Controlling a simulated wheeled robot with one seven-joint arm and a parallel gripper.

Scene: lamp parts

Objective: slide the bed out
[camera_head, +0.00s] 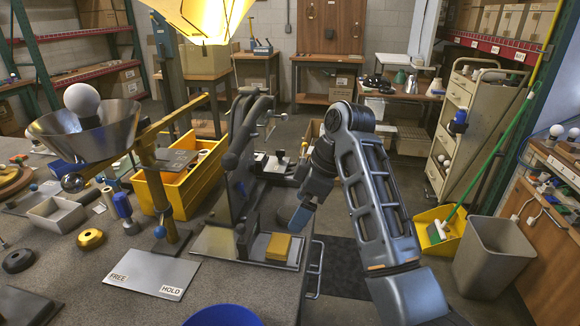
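A dark machine (243,165) with thick curved arms stands near the front edge of the grey workbench. A flat metal plate (222,243) lies at its foot, with a yellow block (278,247) on its right part. A smaller platform (272,168) with dark and white parts shows at the machine's right side. I cannot tell for sure which of these is the bed. My gripper (297,222) hangs just right of the machine, above and behind the yellow block. It looks apart from the block. Its fingers are small and partly hidden, so their opening is unclear.
Left of the machine are a plate marked FREE and HOLD (150,274), a yellow bin (182,180) and a metal bowl holding a white globe (82,98). A blue bowl (222,316) is at the front. A grey bin (494,258) stands on the floor at right.

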